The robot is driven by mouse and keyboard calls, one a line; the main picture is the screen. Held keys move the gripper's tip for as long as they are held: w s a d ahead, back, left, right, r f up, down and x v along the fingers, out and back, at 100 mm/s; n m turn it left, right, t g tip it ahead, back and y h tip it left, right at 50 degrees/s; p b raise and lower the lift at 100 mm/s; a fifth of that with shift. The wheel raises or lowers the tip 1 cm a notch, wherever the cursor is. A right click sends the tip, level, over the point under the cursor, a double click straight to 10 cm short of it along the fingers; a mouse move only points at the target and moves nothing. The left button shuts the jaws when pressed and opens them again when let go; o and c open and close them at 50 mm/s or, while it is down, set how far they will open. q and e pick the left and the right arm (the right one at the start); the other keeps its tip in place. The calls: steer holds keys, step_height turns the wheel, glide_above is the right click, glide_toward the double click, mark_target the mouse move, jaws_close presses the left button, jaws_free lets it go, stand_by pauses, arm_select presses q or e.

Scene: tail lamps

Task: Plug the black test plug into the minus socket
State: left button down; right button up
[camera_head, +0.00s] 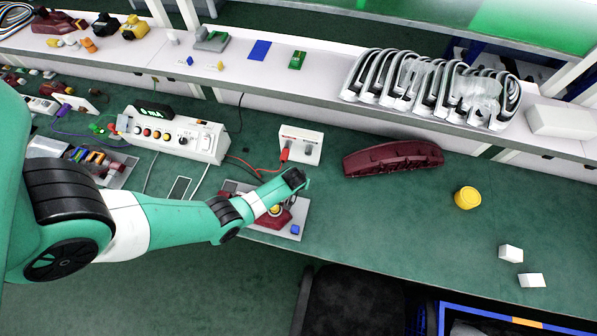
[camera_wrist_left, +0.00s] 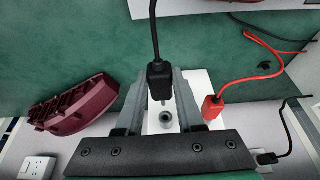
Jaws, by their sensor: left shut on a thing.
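A white socket box (camera_head: 300,145) stands on the green bench in the head view. A red plug (camera_head: 284,152) sits at its left socket; in the left wrist view the red plug (camera_wrist_left: 212,106) appears on the right. My left gripper (camera_wrist_left: 162,82) is shut on the black test plug (camera_wrist_left: 160,78), whose cable runs up out of view. The plug's tip points at a round dark socket (camera_wrist_left: 166,121) on the white face, and a small gap seems to remain. In the head view my left gripper (camera_head: 295,179) is just in front of the box, and the black plug cannot be made out.
A dark red lamp housing (camera_head: 392,158) lies right of the box. A white control box (camera_head: 172,134) with buttons stands to the left. A yellow round part (camera_head: 467,197) and white blocks (camera_head: 511,253) lie further right. A plate with a red part (camera_head: 272,220) is below my wrist.

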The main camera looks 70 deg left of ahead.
arm_select(q)
steer(key=w+a, duration=0.1)
steer(key=a+b, duration=0.1)
steer(key=shift+w+a+f+b, duration=0.15)
steer(key=shift+w+a+b, duration=0.15)
steer(key=shift+w, duration=0.05)
steer(key=shift+w+a, duration=0.3)
steer(key=shift+a, duration=0.1)
steer(key=shift+a, duration=0.1)
steer(key=shift+w+a+b, duration=0.85)
steer(key=shift+a+b, duration=0.15)
steer(key=shift+a, duration=0.15)
steer(key=shift+a, duration=0.1)
stand_by(0.9)
steer(key=shift+w+a+b, duration=0.55)
steer(key=shift+a+b, duration=0.05)
steer(key=shift+a, duration=0.05)
